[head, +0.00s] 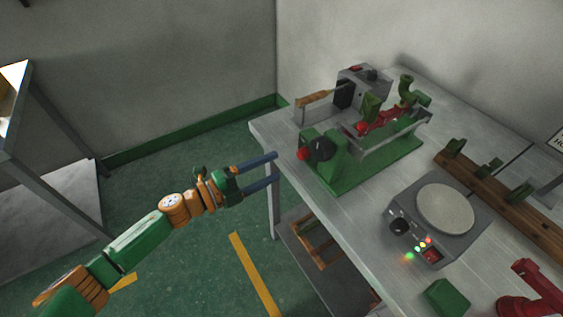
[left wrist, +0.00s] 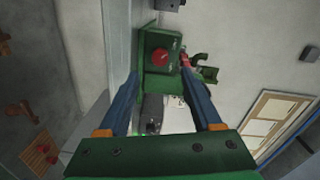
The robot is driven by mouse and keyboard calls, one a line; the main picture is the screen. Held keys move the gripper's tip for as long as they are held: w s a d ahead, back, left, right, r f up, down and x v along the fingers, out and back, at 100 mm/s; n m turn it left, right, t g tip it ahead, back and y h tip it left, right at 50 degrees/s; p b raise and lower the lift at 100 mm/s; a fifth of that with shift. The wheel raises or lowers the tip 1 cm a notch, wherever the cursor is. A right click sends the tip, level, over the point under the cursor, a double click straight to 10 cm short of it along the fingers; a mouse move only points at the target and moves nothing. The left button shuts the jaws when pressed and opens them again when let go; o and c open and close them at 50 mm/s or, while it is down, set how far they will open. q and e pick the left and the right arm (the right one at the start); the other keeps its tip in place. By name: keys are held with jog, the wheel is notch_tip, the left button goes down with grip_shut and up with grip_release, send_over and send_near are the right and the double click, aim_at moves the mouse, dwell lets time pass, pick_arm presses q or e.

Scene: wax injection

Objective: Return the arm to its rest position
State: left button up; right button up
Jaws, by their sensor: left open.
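My left gripper (head: 262,170) reaches in from the left, its two blue fingers beside the near left corner of the workbench (head: 345,215). In the left wrist view the two fingers (left wrist: 165,100) stand wide apart with nothing between them that they touch. A green wax machine with a red knob (head: 345,160) stands on the bench beyond the fingertips, apart from them. The same machine shows past the fingers in the left wrist view (left wrist: 158,60). My right gripper is in neither view.
A grey hot plate (head: 445,208) with lit lamps, a green block (head: 446,298), a red tool (head: 530,290) and a wooden rack (head: 500,195) sit on the bench. A shelf (head: 330,265) is under it. Another table (head: 45,190) stands at far left. Green floor lies open between.

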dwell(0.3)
pick_arm(q)
jog(key=s+a+f+n+y, duration=0.2)
jog(key=a+f+n+y, duration=0.25)
jog(key=f, duration=0.35)
jog(key=s+a+f+n+y, duration=0.25)
jog(key=f+n, duration=0.35)
jog(key=f, duration=0.3)
jog(key=s+a+f+n+y, duration=0.1)
jog(key=a+f+n+y, duration=0.35)
jog(key=f, duration=0.35)
jog(key=s+f+n+g, duration=0.3)
jog(key=s+f, duration=0.2)
jog(key=s, duration=0.5)
jog(key=s+f+n+g+y, duration=0.1)
jog(key=s+f+n+g, duration=0.2)
jog(key=s, duration=0.8)
jog(key=s+a+f+n+g+y, duration=0.1)
jog(key=s+f+n+g, duration=0.2)
jog(key=s+f, duration=0.3)
jog(key=s, duration=0.4)
jog(key=shift+s+f, duration=0.25)
jog(key=shift+f, duration=0.15)
